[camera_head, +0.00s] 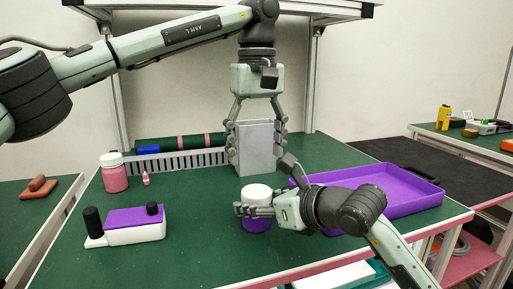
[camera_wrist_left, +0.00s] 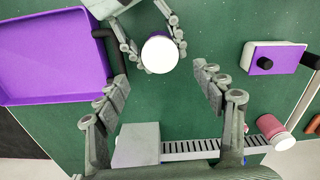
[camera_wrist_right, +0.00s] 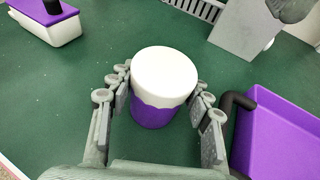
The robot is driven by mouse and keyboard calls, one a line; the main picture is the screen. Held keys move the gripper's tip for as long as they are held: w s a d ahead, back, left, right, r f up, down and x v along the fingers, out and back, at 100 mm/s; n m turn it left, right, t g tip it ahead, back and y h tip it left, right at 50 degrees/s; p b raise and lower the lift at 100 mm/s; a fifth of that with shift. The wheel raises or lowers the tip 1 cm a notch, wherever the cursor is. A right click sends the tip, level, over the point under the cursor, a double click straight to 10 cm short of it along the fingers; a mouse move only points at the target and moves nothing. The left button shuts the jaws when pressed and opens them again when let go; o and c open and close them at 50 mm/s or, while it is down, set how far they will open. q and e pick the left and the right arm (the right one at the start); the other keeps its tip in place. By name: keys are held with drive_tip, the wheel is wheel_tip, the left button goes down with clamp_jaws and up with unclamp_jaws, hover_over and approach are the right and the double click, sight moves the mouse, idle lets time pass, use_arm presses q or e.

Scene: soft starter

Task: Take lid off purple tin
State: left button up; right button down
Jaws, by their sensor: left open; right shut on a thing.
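The purple tin (camera_head: 256,225) with its white lid (camera_head: 257,192) stands upright near the front middle of the green table. In the right wrist view the white lid (camera_wrist_right: 164,72) sits on top of the purple body (camera_wrist_right: 153,116). My right gripper (camera_head: 256,210) is shut on the tin from the right side, with a finger on either side (camera_wrist_right: 160,92). My left gripper (camera_head: 256,140) points down, open, farther back above the table. In the left wrist view its spread fingers (camera_wrist_left: 162,78) are empty, and the lid (camera_wrist_left: 159,54) shows beyond them.
A grey block (camera_head: 255,148) stands behind the tin, by the left fingers. A purple tray (camera_head: 415,203) lies at right. A white and purple device (camera_head: 130,226), a pink jar (camera_head: 114,176) and a small pink bottle (camera_head: 145,179) are at left. A slotted grey rail (camera_head: 190,160) runs behind.

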sight(257, 190)
use_arm(q)
drive_tip(key=m, duration=1)
drive_tip(key=shift+f+m, duration=0.3)
drive_tip(key=shift+f, duration=0.3)
wheel_tip(257, 190, down, 7)
drive_tip(key=shift+r, duration=0.1)
drive_tip(key=c, duration=1.2)
drive_tip(key=o, duration=1.3)
